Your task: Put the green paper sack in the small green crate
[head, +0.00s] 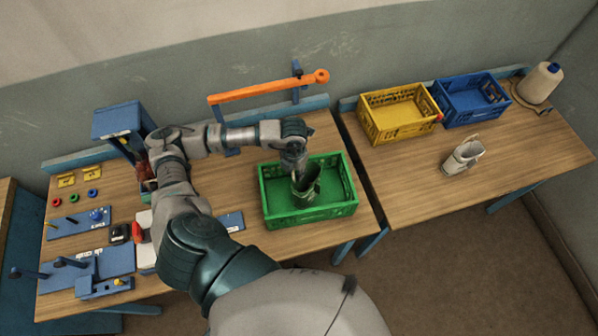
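The small green crate (312,216) stands at the right end of the left table. The dark green paper sack (309,190) is within the crate's walls, its open top up and leaning a little. I cannot tell whether its base touches the crate floor. My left gripper (297,174) points down over the crate with its fingers at the sack's upper left edge. The fingertips are small and dark against the sack, so their grip is unclear. My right gripper is not in view.
An orange bar (265,88) on blue posts stands behind the crate. Blue fixtures (90,265) fill the left table's left side.

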